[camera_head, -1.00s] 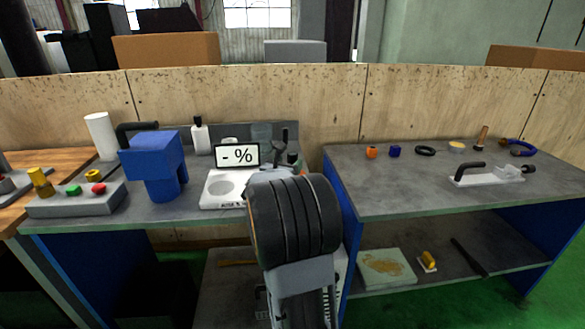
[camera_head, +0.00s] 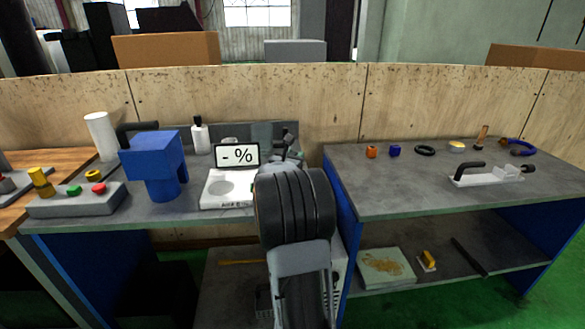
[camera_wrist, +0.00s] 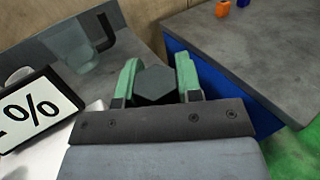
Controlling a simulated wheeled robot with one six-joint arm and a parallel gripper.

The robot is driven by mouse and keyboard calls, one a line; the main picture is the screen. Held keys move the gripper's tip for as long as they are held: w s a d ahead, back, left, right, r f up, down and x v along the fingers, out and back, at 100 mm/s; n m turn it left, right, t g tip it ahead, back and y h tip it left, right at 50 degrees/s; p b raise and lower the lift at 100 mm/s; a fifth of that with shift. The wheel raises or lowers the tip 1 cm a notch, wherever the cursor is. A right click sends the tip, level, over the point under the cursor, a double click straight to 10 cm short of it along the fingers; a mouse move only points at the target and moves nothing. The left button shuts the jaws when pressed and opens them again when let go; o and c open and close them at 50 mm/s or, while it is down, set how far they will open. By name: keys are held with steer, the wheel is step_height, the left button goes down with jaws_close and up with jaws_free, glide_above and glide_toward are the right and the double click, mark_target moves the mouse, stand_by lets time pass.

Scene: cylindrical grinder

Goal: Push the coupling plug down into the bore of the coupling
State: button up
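My gripper (camera_wrist: 155,80) has two green fingers and points at the right end of the left bench. A dark hexagonal piece (camera_wrist: 154,86) sits between the fingers in the wrist view, close to both. It may be the coupling plug, but I cannot tell whether the fingers grip it or stand around it. In the head view my gripper (camera_head: 287,155) is mostly hidden behind my own arm. I cannot make out the coupling or its bore in either view.
A white device with a "- %" display (camera_head: 237,155) stands just left of my gripper. A translucent container (camera_wrist: 72,45) and a black hooked part (camera_wrist: 105,38) are behind it. A blue machine (camera_head: 157,160) stands further left. The right bench (camera_head: 400,185) has bare room in front.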

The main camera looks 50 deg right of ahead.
steer(key=c, duration=0.4)
steer(key=shift+c, duration=0.4)
steer(key=shift+r, duration=0.15)
